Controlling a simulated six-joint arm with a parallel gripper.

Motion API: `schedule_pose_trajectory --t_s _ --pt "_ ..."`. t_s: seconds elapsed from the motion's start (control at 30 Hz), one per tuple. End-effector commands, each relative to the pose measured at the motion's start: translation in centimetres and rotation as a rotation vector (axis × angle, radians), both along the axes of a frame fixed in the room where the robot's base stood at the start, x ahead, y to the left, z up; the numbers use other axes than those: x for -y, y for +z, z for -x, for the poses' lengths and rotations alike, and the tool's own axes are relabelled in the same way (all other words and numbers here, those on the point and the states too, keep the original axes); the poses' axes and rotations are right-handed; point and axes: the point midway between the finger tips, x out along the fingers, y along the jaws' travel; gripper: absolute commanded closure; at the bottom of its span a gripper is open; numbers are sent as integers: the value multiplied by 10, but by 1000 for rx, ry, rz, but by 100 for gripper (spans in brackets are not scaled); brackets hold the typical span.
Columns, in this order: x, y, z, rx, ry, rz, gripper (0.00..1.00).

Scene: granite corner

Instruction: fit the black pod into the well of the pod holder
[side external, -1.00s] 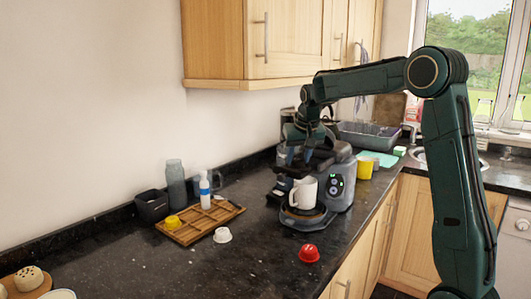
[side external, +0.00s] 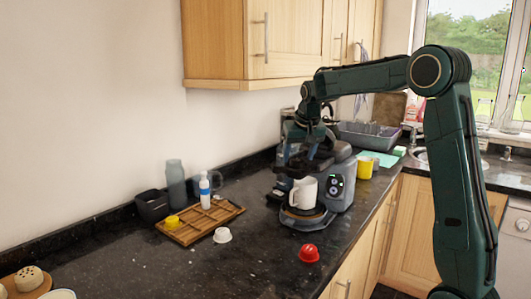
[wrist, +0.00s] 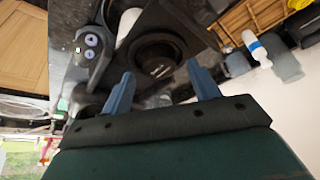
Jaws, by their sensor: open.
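My gripper (side external: 296,160) is over the coffee machine (side external: 340,185). In the wrist view my gripper (wrist: 160,68) has its two blue-grey fingers spread apart with nothing held between them. Beyond the fingertips is a dark round pod holder (wrist: 178,42) on the machine, with a black round shape (wrist: 156,67) in its middle, which looks like the black pod. Black on black, I cannot tell whether it sits fully down in the well. In the side view the arm and machine hide the holder and the pod.
A white mug (side external: 303,192) stands on the machine's front plate. A red pod (side external: 309,253) and a white pod (side external: 222,235) lie on the counter. A wooden tray (side external: 200,222) holds a yellow pod (side external: 172,221) and a bottle (side external: 205,190). A yellow cup (side external: 365,168) stands behind.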

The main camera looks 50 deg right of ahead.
Motion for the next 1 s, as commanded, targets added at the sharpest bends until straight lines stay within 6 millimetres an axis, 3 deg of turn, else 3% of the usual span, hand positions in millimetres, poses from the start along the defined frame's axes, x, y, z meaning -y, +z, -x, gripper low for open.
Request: schedule_pose_trajectory --t_s 0.6,1.0 --pt "-23 84 29 3 0 1 39" --pt "-29 102 36 0 0 0 39"
